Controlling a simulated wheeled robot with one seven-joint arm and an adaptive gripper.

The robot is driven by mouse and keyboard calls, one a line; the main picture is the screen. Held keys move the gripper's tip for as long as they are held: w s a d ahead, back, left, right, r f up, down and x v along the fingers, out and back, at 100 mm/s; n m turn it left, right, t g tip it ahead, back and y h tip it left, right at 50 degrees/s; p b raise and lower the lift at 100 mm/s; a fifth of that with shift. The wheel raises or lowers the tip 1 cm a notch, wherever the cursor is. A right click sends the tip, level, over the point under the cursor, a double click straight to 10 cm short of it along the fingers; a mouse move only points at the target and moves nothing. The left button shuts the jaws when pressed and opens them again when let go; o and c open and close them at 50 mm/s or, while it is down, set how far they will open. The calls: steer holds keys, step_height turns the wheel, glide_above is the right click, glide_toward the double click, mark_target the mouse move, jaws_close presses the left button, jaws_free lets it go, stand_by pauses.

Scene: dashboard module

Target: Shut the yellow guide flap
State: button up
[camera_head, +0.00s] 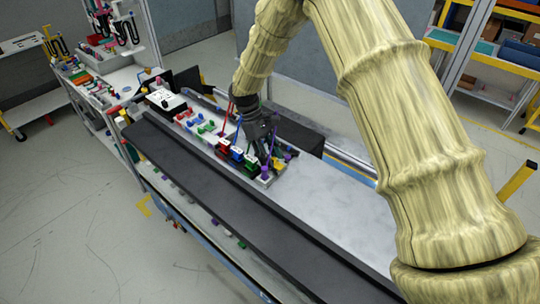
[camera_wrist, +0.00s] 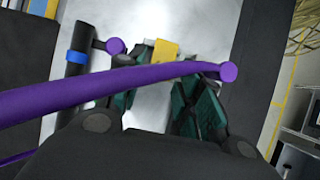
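The yellow guide flap (camera_wrist: 165,50) shows in the wrist view as a small yellow plate near the far ends of my fingers. In the head view a small yellow piece (camera_head: 277,163) shows just below my gripper (camera_head: 266,143), at the right end of the row of modules. In the wrist view my gripper (camera_wrist: 165,72) has its two teal-padded fingers apart, with a gap between them. The yellow plate lies at the end of this gap; whether a finger touches it I cannot tell. A purple bar (camera_wrist: 90,92) crosses in front of the fingers and hides part of them.
Red (camera_head: 223,145), blue (camera_head: 237,153) and green (camera_head: 251,166) modules stand left of my gripper. A purple knob (camera_head: 265,172) stands close by. A dark cylinder with a blue band (camera_wrist: 76,57) is beside the left finger. The bench (camera_head: 330,210) is clear to the right.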

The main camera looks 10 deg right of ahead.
steer(key=shift+r, duration=0.15)
steer(key=v, duration=1.1)
steer(key=shift+w+r, duration=0.2)
steer(key=shift+r, duration=0.15)
steer(key=shift+a, duration=0.15)
steer(key=shift+a, duration=0.1)
